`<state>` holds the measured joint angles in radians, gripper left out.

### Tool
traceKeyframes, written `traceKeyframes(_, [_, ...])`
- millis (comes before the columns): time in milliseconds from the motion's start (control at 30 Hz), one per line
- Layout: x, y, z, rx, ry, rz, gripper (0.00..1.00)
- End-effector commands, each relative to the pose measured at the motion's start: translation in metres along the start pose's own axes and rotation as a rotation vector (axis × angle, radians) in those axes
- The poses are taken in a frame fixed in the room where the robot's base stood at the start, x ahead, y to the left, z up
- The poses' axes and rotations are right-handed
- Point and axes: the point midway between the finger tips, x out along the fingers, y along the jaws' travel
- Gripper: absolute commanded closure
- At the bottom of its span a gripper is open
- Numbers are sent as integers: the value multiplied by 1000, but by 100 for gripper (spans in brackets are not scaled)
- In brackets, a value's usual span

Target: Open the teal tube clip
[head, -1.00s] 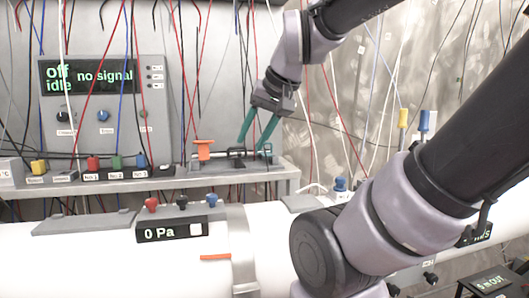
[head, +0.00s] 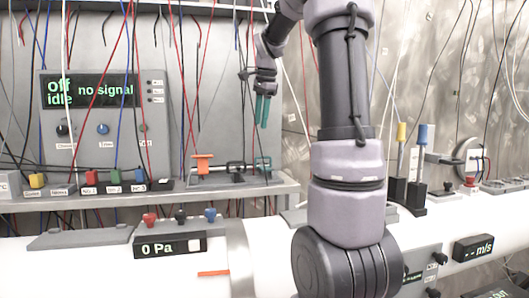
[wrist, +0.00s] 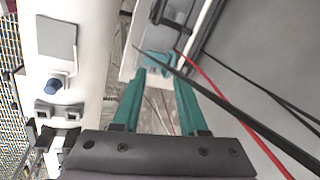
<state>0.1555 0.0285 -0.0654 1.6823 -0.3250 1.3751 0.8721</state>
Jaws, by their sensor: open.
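The teal tube clip (head: 263,164) is at the right end of a small tube fixture (head: 232,170) on the shelf. In the wrist view the teal clip (wrist: 158,60) shows just beyond my fingertips, partly crossed by a dark wire. I cannot tell whether its jaw is open or closed. An orange clip (head: 203,163) stands at the fixture's left end. My gripper (head: 262,126) has teal fingers pointing down, apart and empty, above the teal clip. In the wrist view my gripper (wrist: 161,80) is open, with nothing between its fingers.
Red and black wires (wrist: 205,80) cross near my gripper, and many more hang along the wall. A control panel (head: 103,120) reads "Off idle no signal". The shelf (head: 130,197) carries several coloured plugs left of the fixture. A large white pipe (head: 80,265) runs in front.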

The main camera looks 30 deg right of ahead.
Motion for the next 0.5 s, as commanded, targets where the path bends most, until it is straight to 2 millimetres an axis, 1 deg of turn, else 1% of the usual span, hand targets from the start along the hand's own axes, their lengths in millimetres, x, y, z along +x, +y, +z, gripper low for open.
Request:
traceKeyframes(33, [9,-12,-12,62,8,23,58])
traceKeyframes(100, [16,-24,-25,137,19,44,58])
traceKeyframes(200, [24,-34,-38,215,33,67,58])
traceKeyframes(367, [31,-41,-47,268,43,80,58])
traceKeyframes(467, [40,-40,-47,270,42,83,58])
traceKeyframes(500, [45,-39,-47,268,43,83,58])
